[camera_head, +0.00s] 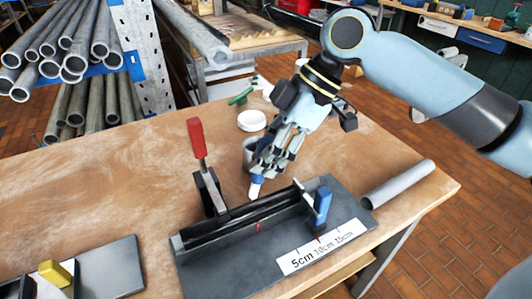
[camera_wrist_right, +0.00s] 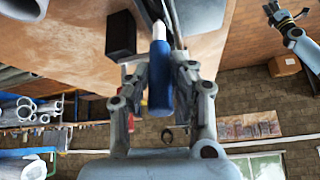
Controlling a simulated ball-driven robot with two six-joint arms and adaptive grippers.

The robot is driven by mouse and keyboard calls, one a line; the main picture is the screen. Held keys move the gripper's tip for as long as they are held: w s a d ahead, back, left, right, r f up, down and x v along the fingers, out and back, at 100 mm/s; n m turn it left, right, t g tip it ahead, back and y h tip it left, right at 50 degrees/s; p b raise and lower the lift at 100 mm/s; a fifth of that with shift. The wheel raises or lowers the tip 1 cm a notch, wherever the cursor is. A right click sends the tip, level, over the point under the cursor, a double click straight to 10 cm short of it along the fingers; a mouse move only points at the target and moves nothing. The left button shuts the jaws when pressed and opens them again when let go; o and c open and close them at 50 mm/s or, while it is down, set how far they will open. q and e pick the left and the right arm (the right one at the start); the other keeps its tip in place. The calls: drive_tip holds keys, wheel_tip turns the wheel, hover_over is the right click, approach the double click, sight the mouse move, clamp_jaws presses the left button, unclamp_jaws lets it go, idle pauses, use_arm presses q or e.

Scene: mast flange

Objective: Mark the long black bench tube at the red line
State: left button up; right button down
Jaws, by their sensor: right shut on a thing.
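The long black bench tube (camera_head: 228,224) lies in a dark holder on a grey plate (camera_head: 215,275) on the wooden bench. A short red line (camera_head: 258,227) shows on the holder's front side, near its middle. My right gripper (camera_head: 262,172) is shut on a marker (camera_head: 257,186) with a blue body and white tip end. The marker points down just behind the tube; whether it touches is unclear. It also shows in the right wrist view (camera_wrist_right: 160,75). An arm at that view's upper right seems to be my left one, its gripper (camera_wrist_right: 284,17) small and unclear.
A red-handled clamp (camera_head: 197,140) stands at the holder's left and a blue-handled one (camera_head: 322,203) at its right. A white scale label (camera_head: 320,247) lies in front. A grey tube (camera_head: 398,184) lies right, a grey cup (camera_head: 250,153) and white disc (camera_head: 252,120) behind.

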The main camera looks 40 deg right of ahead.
sight(267, 142)
drive_tip(key=shift+f+b, duration=0.5)
drive_tip(key=shift+f, duration=0.2)
idle(0.9)
drive_tip(key=shift+f, duration=0.1)
idle(1.0)
wheel_tip(267, 142, up, 7)
drive_tip(key=p, duration=0.7)
